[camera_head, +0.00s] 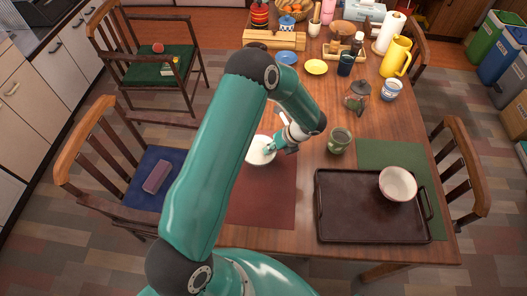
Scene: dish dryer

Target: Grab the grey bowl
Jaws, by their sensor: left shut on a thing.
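The grey bowl (259,158), looking pale, almost white, sits upright at the far end of the dark red placemat. Its left part is hidden behind my left arm. My left gripper (271,147) reaches down to the bowl's right side and is shut on its rim. I cannot tell whether the bowl is touching the table. My right gripper does not show.
A dark tray (345,235) holds a pale pinkish bowl (398,184) at the right. A green mug (339,140) and a glass press (357,95) stand right of my gripper. A yellow saucer (316,67) and blue saucer (287,57) lie behind. Chairs surround the table.

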